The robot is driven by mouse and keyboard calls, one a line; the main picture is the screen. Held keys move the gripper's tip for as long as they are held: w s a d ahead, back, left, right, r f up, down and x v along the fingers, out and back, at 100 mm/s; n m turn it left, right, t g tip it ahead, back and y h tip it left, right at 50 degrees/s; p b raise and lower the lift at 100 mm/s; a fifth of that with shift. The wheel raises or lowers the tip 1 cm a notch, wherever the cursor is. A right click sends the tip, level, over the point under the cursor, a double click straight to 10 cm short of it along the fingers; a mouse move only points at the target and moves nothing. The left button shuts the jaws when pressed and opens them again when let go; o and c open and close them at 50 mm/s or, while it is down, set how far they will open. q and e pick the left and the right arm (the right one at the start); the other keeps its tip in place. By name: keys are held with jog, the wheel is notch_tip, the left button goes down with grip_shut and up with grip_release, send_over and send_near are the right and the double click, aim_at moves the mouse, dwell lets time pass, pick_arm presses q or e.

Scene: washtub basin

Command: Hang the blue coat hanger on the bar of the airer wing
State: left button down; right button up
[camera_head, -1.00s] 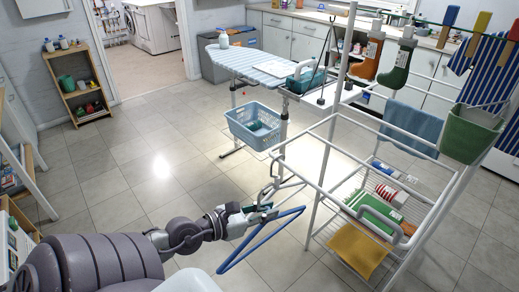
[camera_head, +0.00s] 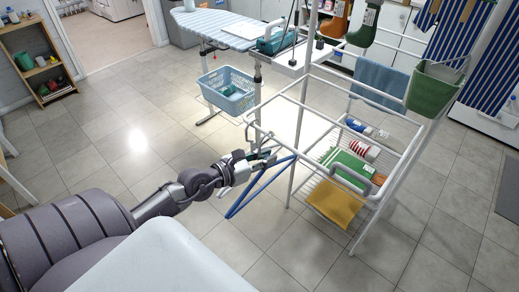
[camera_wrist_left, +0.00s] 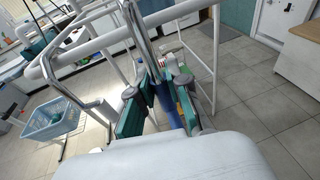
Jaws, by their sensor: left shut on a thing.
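My left gripper (camera_head: 252,160) is shut on the blue coat hanger (camera_head: 264,186) near its neck. The hanger hangs tilted below the gripper, its long bar sloping down to the left. In the left wrist view the teal finger pads (camera_wrist_left: 158,112) close around the hanger's neck, and the metal hook (camera_wrist_left: 146,42) rises above them. The white airer wing (camera_head: 247,122) is just above and beside the gripper. In the wrist view the hook overlaps the wing's white bar (camera_wrist_left: 92,47); I cannot tell whether they touch. My right gripper is not in view.
The airer carries a blue towel (camera_head: 381,83) and a green bin (camera_head: 436,88). Its lower shelf holds a yellow cloth (camera_head: 334,202) and several folded items. A blue laundry basket (camera_head: 227,90) is under the ironing board (camera_head: 218,24). The floor left of the airer is clear.

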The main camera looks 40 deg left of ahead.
pick_arm(q)
jog(key=shift+w+d, duration=0.1)
jog(key=shift+w, duration=1.65)
jog(key=shift+w+f+b, duration=0.2)
jog(key=shift+w+b, duration=0.05)
jog(key=shift+b, duration=0.15)
jog(key=shift+f+b, duration=0.95)
jog(key=shift+f, duration=0.3)
jog(key=shift+s, duration=0.1)
jog(key=c, duration=1)
grip_release()
jog(key=shift+c, duration=0.2)
